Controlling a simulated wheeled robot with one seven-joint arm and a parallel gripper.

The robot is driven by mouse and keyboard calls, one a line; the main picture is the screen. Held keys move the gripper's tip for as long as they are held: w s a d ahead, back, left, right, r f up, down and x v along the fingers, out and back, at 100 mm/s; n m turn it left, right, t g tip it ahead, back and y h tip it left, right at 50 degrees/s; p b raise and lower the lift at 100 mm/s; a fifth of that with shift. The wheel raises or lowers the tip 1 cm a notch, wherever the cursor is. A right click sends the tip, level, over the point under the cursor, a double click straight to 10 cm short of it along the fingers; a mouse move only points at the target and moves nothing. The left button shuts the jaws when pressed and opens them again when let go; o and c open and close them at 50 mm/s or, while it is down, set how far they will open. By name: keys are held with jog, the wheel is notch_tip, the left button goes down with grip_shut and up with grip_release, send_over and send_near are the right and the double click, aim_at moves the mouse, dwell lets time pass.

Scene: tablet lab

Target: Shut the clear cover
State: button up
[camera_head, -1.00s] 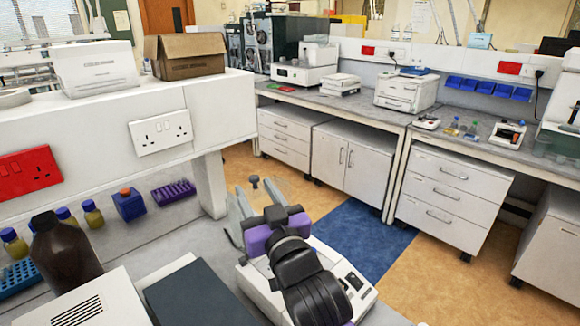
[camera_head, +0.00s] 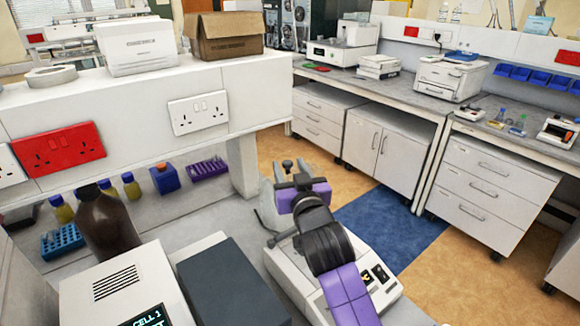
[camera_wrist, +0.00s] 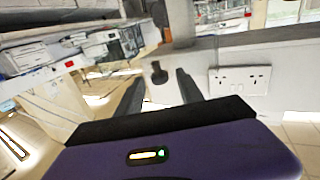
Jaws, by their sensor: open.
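A white instrument (camera_head: 385,292) with a small panel of dark buttons stands on the bench, partly hidden behind my arm. A pale, see-through upright shape (camera_head: 267,203) at its far left edge looks like the clear cover, standing raised; its outline is faint. My gripper (camera_head: 292,172) is above the back of the instrument, close to this shape; I cannot tell whether they touch. In the wrist view my gripper (camera_wrist: 160,92) has its two dark fingers apart with nothing clearly held. A dark round-headed knob (camera_wrist: 157,72) shows between and beyond the fingertips.
A white box with a screen (camera_head: 150,285) and a dark grey block (camera_head: 232,285) stand left of the instrument. A brown bottle (camera_head: 108,228), a blue rack (camera_head: 62,242) and a purple rack (camera_head: 208,169) are farther left. A raised white shelf with sockets (camera_head: 245,90) runs behind. Floor lies beyond.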

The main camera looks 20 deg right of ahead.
jog(key=shift+c, duration=0.4)
grip_shut()
dwell(1.1)
